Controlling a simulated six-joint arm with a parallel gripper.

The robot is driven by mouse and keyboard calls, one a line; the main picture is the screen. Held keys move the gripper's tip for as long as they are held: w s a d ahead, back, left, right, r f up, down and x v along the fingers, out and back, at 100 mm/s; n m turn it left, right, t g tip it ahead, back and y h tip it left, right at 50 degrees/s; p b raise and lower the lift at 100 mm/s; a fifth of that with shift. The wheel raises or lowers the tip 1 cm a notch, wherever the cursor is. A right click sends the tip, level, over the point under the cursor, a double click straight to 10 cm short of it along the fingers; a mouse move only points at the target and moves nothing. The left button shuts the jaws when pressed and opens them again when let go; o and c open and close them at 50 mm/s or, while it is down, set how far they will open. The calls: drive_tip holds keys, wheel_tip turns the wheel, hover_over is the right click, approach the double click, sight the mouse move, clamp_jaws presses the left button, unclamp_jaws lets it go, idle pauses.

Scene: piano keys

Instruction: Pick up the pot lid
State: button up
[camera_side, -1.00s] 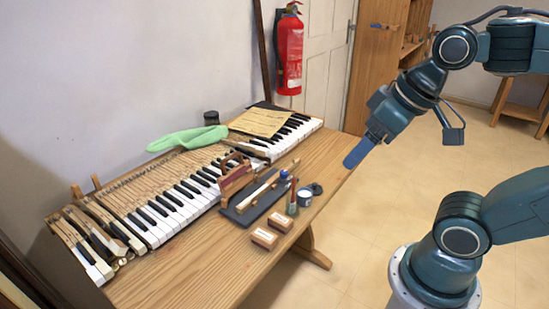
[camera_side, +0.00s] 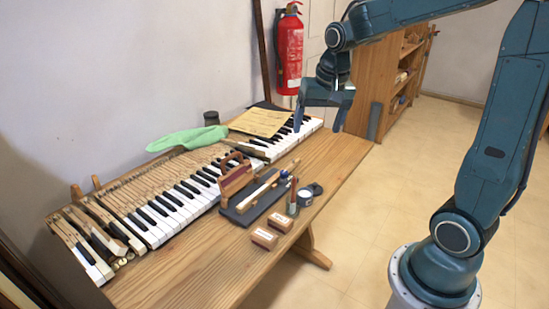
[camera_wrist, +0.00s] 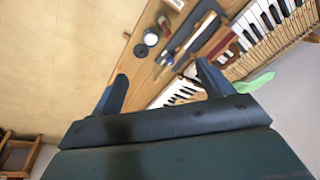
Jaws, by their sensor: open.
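A small dark round lid (camera_side: 315,188) lies on the wooden bench near its front edge, right beside a small white pot (camera_side: 304,198). In the wrist view the dark lid (camera_wrist: 140,51) sits next to the white pot (camera_wrist: 151,38), ahead of my fingers. My gripper (camera_side: 319,121) is open and empty, pointing down above the far right part of the bench, higher than the lid and behind it in the side view. In the wrist view my gripper (camera_wrist: 162,70) has its two fingers wide apart with bench and keys between them.
Piano keys (camera_side: 170,210) and a green cloth (camera_side: 187,138) lie behind. Bench right of the lid is clear.

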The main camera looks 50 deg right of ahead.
drive_tip(key=w+d+f+m+g, duration=0.1)
drive_tip(key=w+d+f+m, duration=0.35)
drive_tip(key=d+f, duration=0.25)
drive_tip(key=m+g, duration=0.1)
drive_tip(key=m, duration=0.2)
hover_over(315, 183)
drive_tip(key=shift+y, duration=0.4)
drive_tip(key=shift+d+f, duration=0.1)
drive_tip(key=shift+f, duration=8.35)
drive_tip(key=shift+f, duration=0.1)
drive_tip(key=shift+f, duration=2.5)
drive_tip(key=c, duration=1)
drive_tip(key=shift+r, duration=0.1)
drive_tip(key=shift+c, duration=0.2)
wheel_tip(315, 183, up, 20)
